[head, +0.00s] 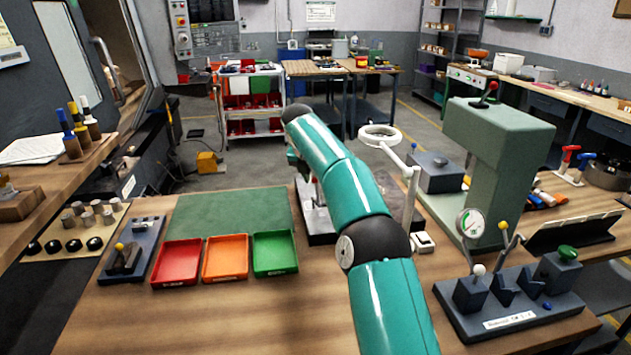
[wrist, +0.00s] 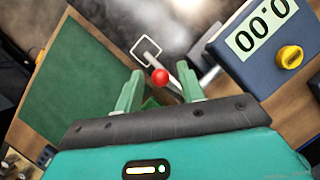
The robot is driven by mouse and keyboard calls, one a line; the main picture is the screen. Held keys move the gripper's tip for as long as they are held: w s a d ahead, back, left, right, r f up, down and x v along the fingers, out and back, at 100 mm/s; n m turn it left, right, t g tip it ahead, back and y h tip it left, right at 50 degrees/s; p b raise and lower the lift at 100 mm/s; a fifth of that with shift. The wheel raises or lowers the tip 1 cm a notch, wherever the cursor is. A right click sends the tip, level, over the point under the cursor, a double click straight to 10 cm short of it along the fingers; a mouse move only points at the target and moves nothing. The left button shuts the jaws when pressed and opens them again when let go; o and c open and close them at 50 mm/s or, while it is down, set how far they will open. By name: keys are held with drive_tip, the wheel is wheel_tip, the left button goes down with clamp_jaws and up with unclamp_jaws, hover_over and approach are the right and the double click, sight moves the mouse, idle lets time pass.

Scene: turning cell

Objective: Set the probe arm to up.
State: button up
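In the wrist view, a red ball knob (wrist: 160,76) shows on a pale rod (wrist: 178,80); I take this for the probe arm, though its label and exact setting cannot be read. My gripper (wrist: 160,72) is open, with its two green fingers apart on either side of the knob in the picture. No contact with the knob shows. A blue box with a digital display (wrist: 262,38) and a yellow knob (wrist: 289,57) stands right of it. In the head view, my teal arm hides the gripper and most of this device; only part of its dark base (head: 318,222) shows.
A green mat (head: 235,212) and red (head: 177,262), orange (head: 226,258) and green (head: 275,253) trays lie left of my arm. A ring magnifier (head: 380,135), a green press (head: 500,130) and a fixture with a dial (head: 469,223) stand on the right.

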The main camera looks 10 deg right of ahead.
drive_tip(key=shift+x, duration=0.85)
clamp_jaws()
